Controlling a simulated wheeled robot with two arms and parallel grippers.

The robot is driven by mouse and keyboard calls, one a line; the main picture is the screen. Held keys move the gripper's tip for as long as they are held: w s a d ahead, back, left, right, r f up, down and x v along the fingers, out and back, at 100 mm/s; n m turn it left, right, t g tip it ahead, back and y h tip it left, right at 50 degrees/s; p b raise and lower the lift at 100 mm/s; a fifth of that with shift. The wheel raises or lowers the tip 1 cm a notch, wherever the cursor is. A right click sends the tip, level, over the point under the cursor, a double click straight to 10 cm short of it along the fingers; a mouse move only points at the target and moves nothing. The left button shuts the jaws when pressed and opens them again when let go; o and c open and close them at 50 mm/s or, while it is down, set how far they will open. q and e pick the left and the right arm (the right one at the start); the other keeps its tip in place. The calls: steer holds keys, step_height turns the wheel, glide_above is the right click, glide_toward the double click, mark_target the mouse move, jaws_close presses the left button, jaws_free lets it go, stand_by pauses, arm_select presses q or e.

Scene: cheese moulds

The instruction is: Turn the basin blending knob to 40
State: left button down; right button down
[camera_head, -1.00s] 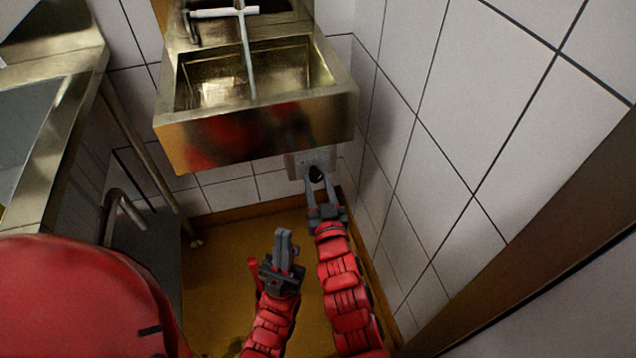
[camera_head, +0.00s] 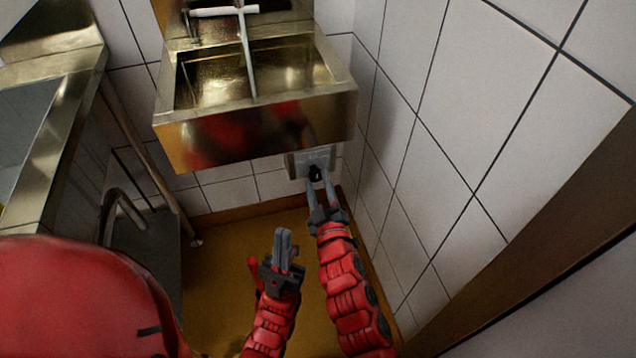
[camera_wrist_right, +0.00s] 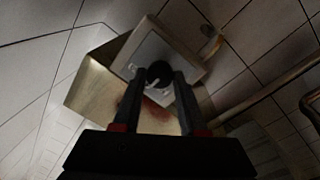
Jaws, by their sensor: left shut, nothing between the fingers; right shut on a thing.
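The blending knob (camera_head: 315,172) is small and black on a grey box (camera_head: 298,163) on the tiled wall under the steel basin. My right gripper (camera_head: 319,180) reaches up to it and is shut on it. In the right wrist view the black knob (camera_wrist_right: 159,73) sits between the tips of my right gripper (camera_wrist_right: 160,82), in front of the box's pale face (camera_wrist_right: 150,50). Scale marks are too small and dark to read. My left gripper (camera_head: 283,236) is shut and empty, lower and to the left, apart from the knob.
The steel basin (camera_head: 255,130) with a tap (camera_head: 245,45) hangs just above the box. A tiled wall (camera_head: 440,150) stands close on the right. A steel counter (camera_head: 50,110) is at the left. The brown floor (camera_head: 220,270) is clear around my arms.

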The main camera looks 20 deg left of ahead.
steer(key=shift+f, duration=0.1)
stand_by(0.4)
steer(key=shift+c, duration=2.2)
jaws_free()
steer(key=r+v, duration=0.1)
steer(key=v, duration=1.6)
steer(key=shift+s+f, duration=0.2)
steer(key=shift+f, duration=0.2)
steer(key=shift+d, duration=0.15)
